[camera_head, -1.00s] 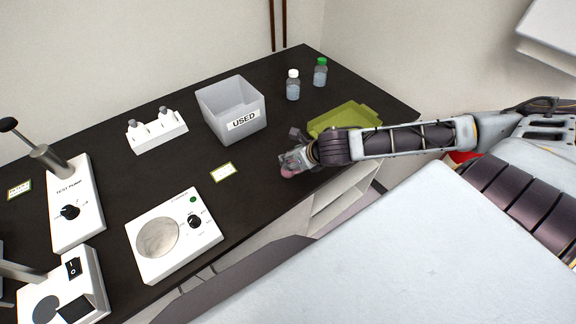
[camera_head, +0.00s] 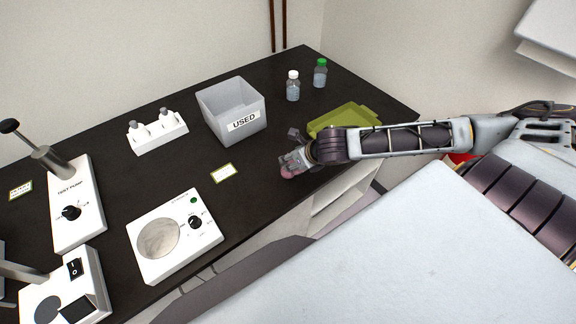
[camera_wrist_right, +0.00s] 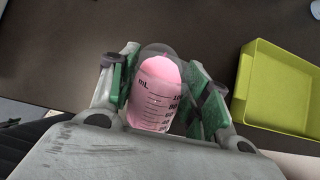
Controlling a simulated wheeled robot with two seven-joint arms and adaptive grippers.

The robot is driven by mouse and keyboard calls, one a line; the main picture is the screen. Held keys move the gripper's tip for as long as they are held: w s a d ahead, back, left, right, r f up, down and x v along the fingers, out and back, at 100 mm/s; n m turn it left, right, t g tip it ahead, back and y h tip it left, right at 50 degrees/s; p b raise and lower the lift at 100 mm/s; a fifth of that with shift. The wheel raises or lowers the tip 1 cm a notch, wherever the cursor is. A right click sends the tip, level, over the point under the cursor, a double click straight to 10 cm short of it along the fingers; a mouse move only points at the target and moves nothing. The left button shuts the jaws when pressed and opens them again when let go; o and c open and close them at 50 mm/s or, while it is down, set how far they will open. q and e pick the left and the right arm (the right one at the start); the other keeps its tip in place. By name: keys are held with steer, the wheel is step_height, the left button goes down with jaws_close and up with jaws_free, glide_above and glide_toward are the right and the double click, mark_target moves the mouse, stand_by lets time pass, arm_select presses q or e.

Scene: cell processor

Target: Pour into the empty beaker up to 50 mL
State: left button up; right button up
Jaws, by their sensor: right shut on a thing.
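My right gripper (camera_head: 291,163) reaches in from the right over the bench front, just left of the green tray. In the right wrist view my right gripper (camera_wrist_right: 163,95) is shut on a clear beaker of pink liquid (camera_wrist_right: 155,95), with a pad on either side. Its mL scale shows, with the upper marks near 100. In the head view the beaker (camera_head: 288,172) is a small pink patch, mostly hidden by the gripper. No separate empty beaker can be made out. My left gripper is not in view.
A green tray (camera_head: 372,115) lies close beside the right gripper, also in the right wrist view (camera_wrist_right: 245,90). A grey USED bin (camera_head: 208,112), two bottles (camera_head: 293,88) and a white stirrer plate (camera_head: 207,245) stand on the dark bench. Bench between bin and stirrer is mostly clear.

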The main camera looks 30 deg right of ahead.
steer(key=shift+p, duration=0.45)
steer(key=shift+w+g+p, duration=0.1)
steer(key=shift+g+p, duration=0.2)
steer(key=shift+p, duration=0.05)
stand_by(0.6)
steer(key=shift+w+f+g, duration=0.1)
steer(key=shift+f+g, duration=0.15)
steer(key=shift+g, duration=0.85)
stand_by(3.2)
steer(key=shift+t, duration=0.3)
steer(key=shift+s+r+t+b, duration=0.1)
steer(key=shift+s+t+b, duration=0.1)
steer(key=shift+t+b, duration=0.75)
steer(key=shift+b, duration=0.4)
steer(key=shift+r, duration=0.1)
steer(key=shift+t, duration=0.25)
